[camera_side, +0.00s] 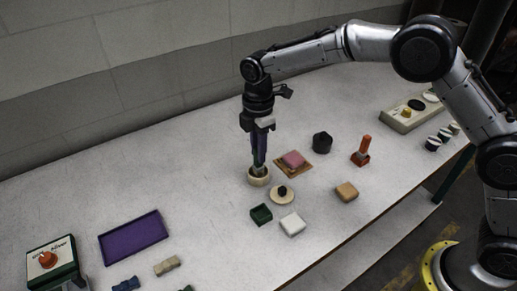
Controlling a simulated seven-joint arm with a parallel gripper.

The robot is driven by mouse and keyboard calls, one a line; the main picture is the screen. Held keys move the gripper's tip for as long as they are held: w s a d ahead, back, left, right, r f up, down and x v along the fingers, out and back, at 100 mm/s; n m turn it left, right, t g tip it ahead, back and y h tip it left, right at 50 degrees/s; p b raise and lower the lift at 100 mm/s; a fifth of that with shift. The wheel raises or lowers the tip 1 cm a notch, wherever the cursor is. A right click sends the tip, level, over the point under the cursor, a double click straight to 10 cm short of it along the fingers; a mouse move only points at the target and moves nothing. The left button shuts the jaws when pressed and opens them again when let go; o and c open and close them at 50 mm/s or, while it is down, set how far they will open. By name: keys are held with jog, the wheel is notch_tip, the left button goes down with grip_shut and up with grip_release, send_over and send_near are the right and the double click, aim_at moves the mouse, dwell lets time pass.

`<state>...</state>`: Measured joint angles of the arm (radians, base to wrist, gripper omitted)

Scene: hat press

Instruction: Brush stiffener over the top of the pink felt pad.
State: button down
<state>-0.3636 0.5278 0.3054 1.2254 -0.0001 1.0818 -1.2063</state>
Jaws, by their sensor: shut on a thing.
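The pink felt pad (293,158) lies on a flat brown board (284,168), right of my gripper. My gripper (259,150) points straight down and is shut on a slim upright brush (259,163), largely hidden between the fingers. The brush's lower end is at the mouth of a round cream pot (259,180), and its tip is hidden inside the rim. I cannot tell how deep it reaches. A pale round lid (278,201) with a black knob lies on the table just right of the pot.
Near the pad stand a black round pot (322,142) and an orange-handled stamp (363,153). A tan block (346,191), a white block (292,224) and a green box (261,214) lie in front. A purple tray (133,237) is at left. The table's left middle is clear.

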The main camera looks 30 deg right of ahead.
jog(key=shift+r, duration=3.5)
